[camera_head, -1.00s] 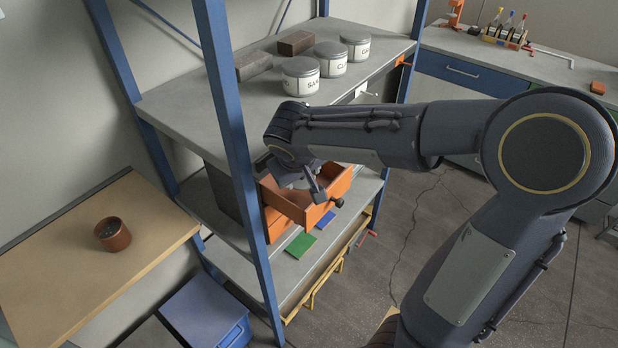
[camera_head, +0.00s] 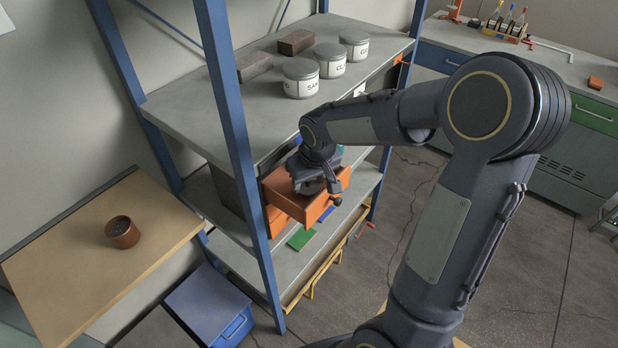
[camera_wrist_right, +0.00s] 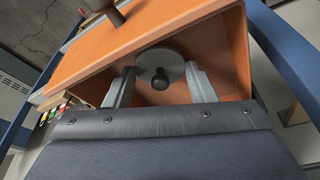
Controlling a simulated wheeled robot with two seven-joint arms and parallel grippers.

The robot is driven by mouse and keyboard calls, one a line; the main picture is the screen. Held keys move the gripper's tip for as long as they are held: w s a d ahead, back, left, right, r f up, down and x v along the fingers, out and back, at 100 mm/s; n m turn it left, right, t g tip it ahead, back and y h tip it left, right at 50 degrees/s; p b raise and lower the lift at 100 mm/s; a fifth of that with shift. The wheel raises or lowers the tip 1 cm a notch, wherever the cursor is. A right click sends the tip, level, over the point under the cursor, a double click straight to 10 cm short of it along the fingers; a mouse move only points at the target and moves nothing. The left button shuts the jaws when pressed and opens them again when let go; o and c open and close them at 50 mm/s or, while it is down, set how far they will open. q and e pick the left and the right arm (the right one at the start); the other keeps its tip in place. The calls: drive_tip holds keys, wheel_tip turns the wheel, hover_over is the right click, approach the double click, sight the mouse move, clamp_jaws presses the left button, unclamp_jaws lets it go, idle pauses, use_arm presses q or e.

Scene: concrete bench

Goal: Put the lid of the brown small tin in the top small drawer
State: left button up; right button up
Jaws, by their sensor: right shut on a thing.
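The brown small tin (camera_head: 122,232) stands open on the wooden table at the left, with dark contents. The top small drawer (camera_head: 284,196) is orange and pulled out under the shelf; it fills much of the right wrist view (camera_wrist_right: 110,55). My right gripper (camera_head: 314,184) points down into the drawer opening. In the right wrist view its fingers (camera_wrist_right: 160,84) are shut on the lid (camera_wrist_right: 158,58), a grey disc with a black knob. The lid is within the drawer walls; I cannot tell whether it touches the bottom. My left gripper is not in view.
A blue shelf post (camera_head: 240,160) stands just left of the drawer. The shelf board (camera_head: 230,115) above holds labelled canisters (camera_head: 300,78) and dark blocks. Another orange drawer front (camera_head: 277,220) is below. Green (camera_head: 301,238) and blue pieces lie on the lower shelf.

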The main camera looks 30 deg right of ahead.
drive_tip(key=shift+f+b, duration=0.6)
drive_tip(key=shift+f, duration=0.05)
drive_tip(key=o, duration=1)
drive_tip(key=shift+o, duration=0.2)
drive_tip(key=p+v, duration=0.1)
drive_tip(key=v, duration=1.1)
drive_tip(key=s+a+f+t+y, duration=0.1)
drive_tip(key=s+a+y, duration=0.1)
drive_tip(key=s, duration=0.7)
drive_tip(key=s+a+f+m+t+y, duration=0.1)
drive_tip(key=s+a, duration=0.4)
drive_tip(key=s, duration=0.5)
drive_tip(key=shift+f+y, duration=0.25)
drive_tip(key=shift+y, duration=0.25)
